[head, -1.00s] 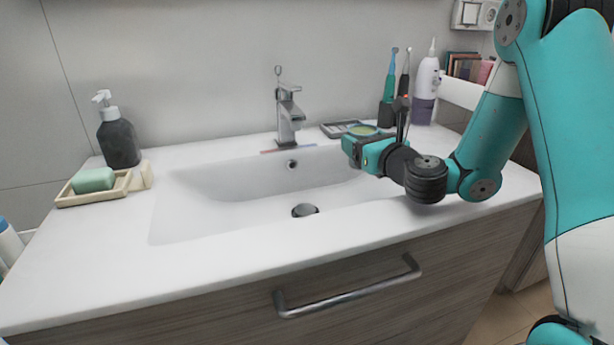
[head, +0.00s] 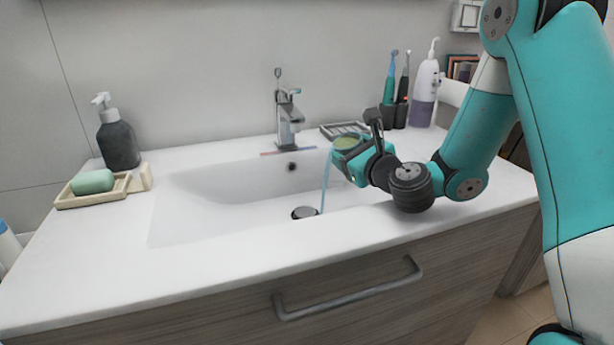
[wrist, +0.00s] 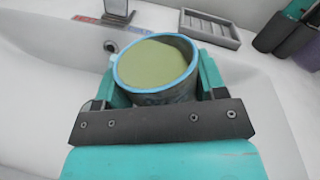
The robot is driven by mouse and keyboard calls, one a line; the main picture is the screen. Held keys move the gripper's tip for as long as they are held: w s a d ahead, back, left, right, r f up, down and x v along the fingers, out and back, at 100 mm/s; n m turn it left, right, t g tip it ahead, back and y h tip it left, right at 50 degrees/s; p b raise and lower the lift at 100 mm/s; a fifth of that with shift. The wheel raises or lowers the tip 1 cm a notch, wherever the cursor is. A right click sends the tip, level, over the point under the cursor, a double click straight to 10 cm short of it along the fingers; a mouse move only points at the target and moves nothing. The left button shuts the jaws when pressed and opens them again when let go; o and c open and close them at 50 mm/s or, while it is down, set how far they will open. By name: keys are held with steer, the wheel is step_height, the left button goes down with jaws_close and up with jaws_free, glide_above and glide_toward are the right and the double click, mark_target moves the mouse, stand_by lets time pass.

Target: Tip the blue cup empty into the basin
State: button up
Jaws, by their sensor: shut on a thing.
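The blue cup shows in the wrist view (wrist: 180,91) with a light blue rim and a yellow-green inside. My gripper (wrist: 160,80) is shut on it, one teal finger on each side. In the head view the cup (head: 336,153) is tilted to the left over the right part of the white basin (head: 230,180), partly hidden by my gripper (head: 352,158). A thin pale blue stream (head: 325,185) falls from its left edge to the basin floor near the drain (head: 305,212). How much is left inside is unclear.
The faucet (head: 288,120) stands behind the basin, left of the cup. A grey slotted dish (head: 340,129), toothbrushes (head: 390,80) and a white-purple bottle (head: 427,85) stand at the back right. A dark soap dispenser (head: 118,140) and soap (head: 92,181) on a tray are at left.

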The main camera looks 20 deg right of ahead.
steer(key=shift+a+r+n+p, duration=0.4)
steer(key=shift+a+n+p, duration=0.05)
steer(key=shift+n, duration=0.05)
steer(key=shift+a+f, duration=0.1)
steer(key=shift+f, duration=0.1)
steer(key=shift+a+f+n, duration=0.1)
steer(key=shift+a+n, duration=0.1)
steer(key=shift+n, duration=0.2)
steer(key=shift+a+f+n, duration=0.25)
steer(key=shift+a+n, duration=0.15)
steer(key=shift+n, duration=0.1)
steer(key=shift+p, duration=0.3)
steer(key=shift+r, duration=0.1)
steer(key=shift+a+r+n+p, duration=0.2)
steer(key=shift+n+p, duration=0.2)
steer(key=shift+p, duration=0.15)
steer(key=shift+f, duration=0.1)
